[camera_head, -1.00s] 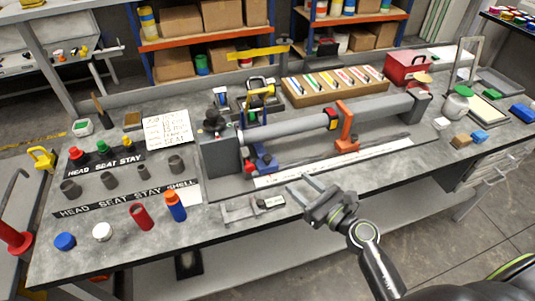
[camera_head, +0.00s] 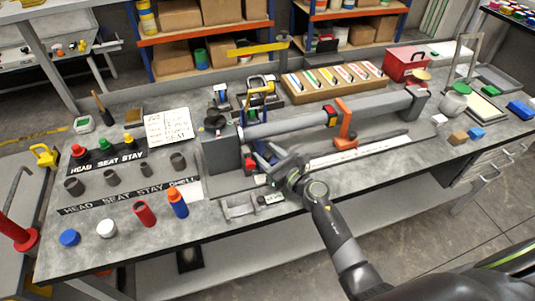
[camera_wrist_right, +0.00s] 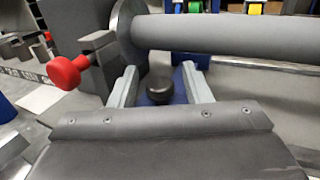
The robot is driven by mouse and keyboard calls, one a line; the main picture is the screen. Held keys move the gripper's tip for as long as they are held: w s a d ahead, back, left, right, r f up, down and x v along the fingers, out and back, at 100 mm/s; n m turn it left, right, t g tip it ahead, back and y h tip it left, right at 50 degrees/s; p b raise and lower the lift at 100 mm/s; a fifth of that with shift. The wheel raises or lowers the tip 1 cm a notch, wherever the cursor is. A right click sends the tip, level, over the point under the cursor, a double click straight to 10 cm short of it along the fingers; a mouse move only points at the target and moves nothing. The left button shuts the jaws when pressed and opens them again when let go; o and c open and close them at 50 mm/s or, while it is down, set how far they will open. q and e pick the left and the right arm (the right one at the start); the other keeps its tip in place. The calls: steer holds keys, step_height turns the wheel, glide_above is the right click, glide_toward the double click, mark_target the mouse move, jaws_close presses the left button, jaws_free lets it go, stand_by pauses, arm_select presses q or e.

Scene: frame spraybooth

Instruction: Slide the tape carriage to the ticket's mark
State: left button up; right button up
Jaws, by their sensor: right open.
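The blue carriage (camera_head: 261,151) stands at the left end of the grey tube, mostly behind my right gripper. In the right wrist view its black knob (camera_wrist_right: 160,88) sits between the two fingers over blue material (camera_wrist_right: 179,99). My right gripper (camera_wrist_right: 158,82) is open, with fingers either side of the knob; contact cannot be told. In the head view the same gripper (camera_head: 274,166) is at the carriage's front. The ticket (camera_head: 168,128) is a white handwritten card left of the tube; its writing is too small to read fully. A white scale strip (camera_head: 372,149) runs along the front.
A red knob (camera_wrist_right: 68,72) sticks out just left of the fingers. The grey tube (camera_head: 290,124) passes beyond them, with an orange stand (camera_head: 345,125) further right. A grey clamp-like tool (camera_head: 240,206) lies at the front. A pen tray (camera_head: 335,83) stands behind.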

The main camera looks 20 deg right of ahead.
jaws_close()
steer(key=shift+w+d+f+b, duration=0.1)
steer(key=shift+d+b, duration=0.65)
steer(key=shift+d, duration=1.9)
jaws_free()
steer(key=shift+a, duration=0.15)
